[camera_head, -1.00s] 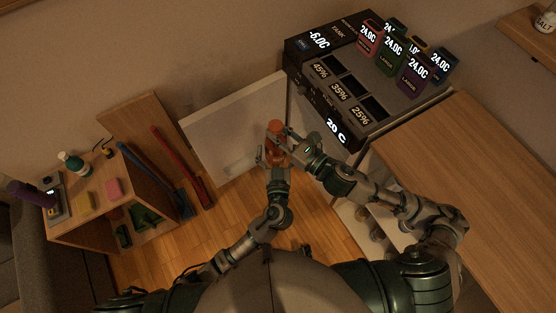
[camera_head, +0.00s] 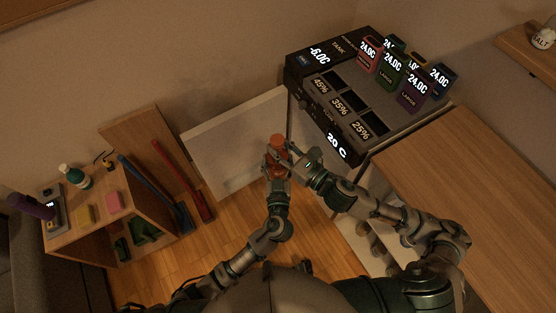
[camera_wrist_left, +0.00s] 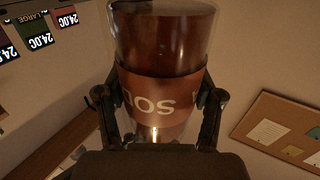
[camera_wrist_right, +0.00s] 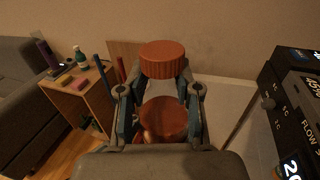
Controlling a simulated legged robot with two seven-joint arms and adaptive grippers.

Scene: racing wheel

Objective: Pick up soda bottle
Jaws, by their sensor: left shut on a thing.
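The soda bottle (camera_head: 277,159) is a clear bottle with dark red-brown content, an orange-red label and a ridged orange cap. My left gripper (camera_wrist_left: 157,105) is shut on it, with one finger on each side of the label (camera_wrist_left: 160,98) in the left wrist view. My right gripper (camera_wrist_right: 163,88) is at the bottle's upper end; its fingers stand apart on either side, just below the cap (camera_wrist_right: 162,58). Whether they touch the bottle is not clear. The bottle's lower part is hidden behind my left gripper in the head view.
A white open door panel (camera_head: 230,140) stands behind the bottle. A dark drink machine (camera_head: 350,95) with digital displays is at the upper right, beside a wooden counter (camera_head: 480,180). A small wooden shelf (camera_head: 95,225) with bottles and sponges is at the left.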

